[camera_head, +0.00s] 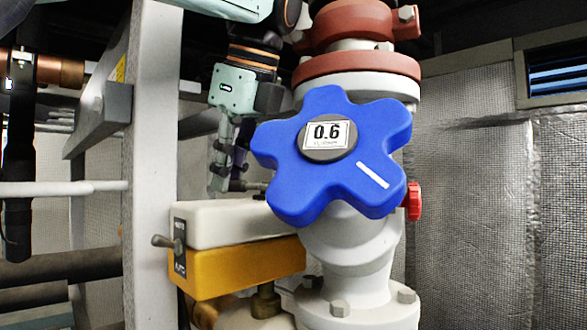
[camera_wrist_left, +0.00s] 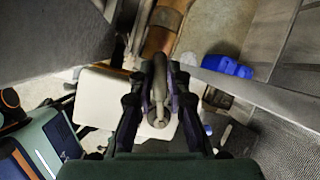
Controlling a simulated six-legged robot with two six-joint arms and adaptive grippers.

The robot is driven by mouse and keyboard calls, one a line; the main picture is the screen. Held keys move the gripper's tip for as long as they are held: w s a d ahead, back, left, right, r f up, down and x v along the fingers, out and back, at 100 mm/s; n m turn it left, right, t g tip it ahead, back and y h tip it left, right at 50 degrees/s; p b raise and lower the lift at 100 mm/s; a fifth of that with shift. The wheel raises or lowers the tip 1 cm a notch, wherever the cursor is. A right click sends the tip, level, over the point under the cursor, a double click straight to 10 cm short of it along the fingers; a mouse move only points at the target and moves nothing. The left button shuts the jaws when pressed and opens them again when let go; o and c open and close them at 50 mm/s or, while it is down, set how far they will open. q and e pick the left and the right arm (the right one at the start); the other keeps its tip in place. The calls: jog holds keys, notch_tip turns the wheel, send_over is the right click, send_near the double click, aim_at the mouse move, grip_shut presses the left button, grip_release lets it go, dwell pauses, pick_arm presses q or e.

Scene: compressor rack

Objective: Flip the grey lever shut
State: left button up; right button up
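My left gripper (camera_head: 227,184) points down behind the white-and-yellow box, left of the blue star-shaped handwheel (camera_head: 285,165). Its fingers look apart. In the left wrist view a grey lever-like rod (camera_wrist_left: 160,80) with a rounded end runs between the fingers of my left gripper (camera_wrist_left: 160,95). Contact on both sides cannot be told. In the head view a short grey rod (camera_head: 255,187) shows beside the fingertips, partly hidden by the handwheel. My right gripper is not in view.
The white-topped box (camera_head: 230,223) has a yellow lower part (camera_head: 250,265). A grey post (camera_head: 150,150) stands left of it. The handwheel sits on a thick white pipe (camera_head: 350,250) with red flanges (camera_head: 357,66). A small red knob (camera_head: 413,201) is at its right.

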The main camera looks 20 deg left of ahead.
pick_arm(q)
grip_shut()
jog(key=shift+r, duration=0.1)
